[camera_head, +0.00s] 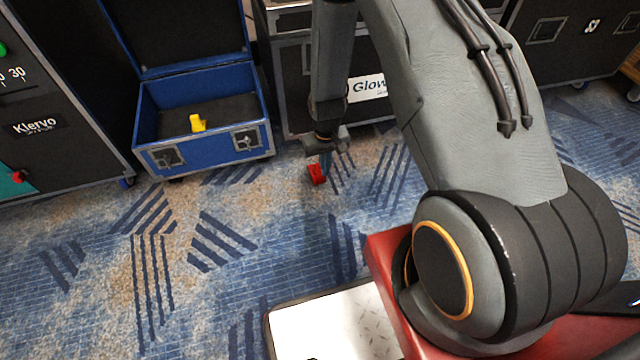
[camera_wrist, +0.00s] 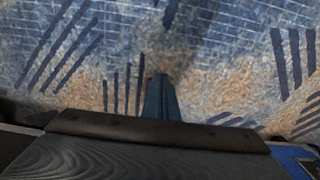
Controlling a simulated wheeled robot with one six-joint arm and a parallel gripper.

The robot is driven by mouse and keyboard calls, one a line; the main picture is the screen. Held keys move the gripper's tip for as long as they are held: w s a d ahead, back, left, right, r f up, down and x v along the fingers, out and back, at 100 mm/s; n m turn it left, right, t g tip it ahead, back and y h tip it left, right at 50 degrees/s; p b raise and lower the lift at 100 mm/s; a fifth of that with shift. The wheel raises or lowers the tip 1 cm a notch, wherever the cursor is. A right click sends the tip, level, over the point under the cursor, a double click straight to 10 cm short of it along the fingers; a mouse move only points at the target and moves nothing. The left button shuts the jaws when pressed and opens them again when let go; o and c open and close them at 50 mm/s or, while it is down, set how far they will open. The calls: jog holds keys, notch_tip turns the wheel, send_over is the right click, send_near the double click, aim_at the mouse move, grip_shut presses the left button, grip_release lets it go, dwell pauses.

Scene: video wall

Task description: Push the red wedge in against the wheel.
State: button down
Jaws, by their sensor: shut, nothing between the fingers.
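The red wedge (camera_head: 317,174) is on the carpet in front of the black case with the "Glow" label, in the head view. My gripper (camera_head: 325,163) reaches down right beside it, its blue fingers shut and empty. I cannot tell whether the fingers touch the wedge. In the wrist view the shut fingers (camera_wrist: 160,98) point at the carpet, with only a small red speck (camera_wrist: 150,75) beside their tips. The wheel near the wedge is not clearly visible; my arm and wrist cover that lower part of the black case (camera_head: 292,85).
An open blue case (camera_head: 203,158) with a yellow object (camera_head: 197,123) inside stands left of the wedge. A black Klervo case (camera_head: 70,150) is at far left, another black case (camera_head: 570,45) at back right. The patterned carpet (camera_head: 200,260) in front is clear.

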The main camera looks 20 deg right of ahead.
aim_at(316, 166)
notch_tip(316, 166, down, 12)
jog(key=b, duration=0.5)
jog(key=shift+w+f, duration=0.1)
jog(key=shift+f, duration=0.05)
jog(key=w, duration=0.1)
jog(key=w+b, duration=0.1)
jog(key=shift+w+r, duration=0.25)
jog(key=shift+w, duration=0.05)
jog(key=shift+w+r+b, duration=0.1)
jog(key=shift+w+b, duration=0.45)
jog(key=shift+w, duration=0.15)
jog(key=w+b, duration=0.1)
jog(key=w, duration=0.7)
jog(key=shift+a+b, duration=0.15)
jog(key=shift+b, duration=0.15)
jog(key=shift+s, duration=0.1)
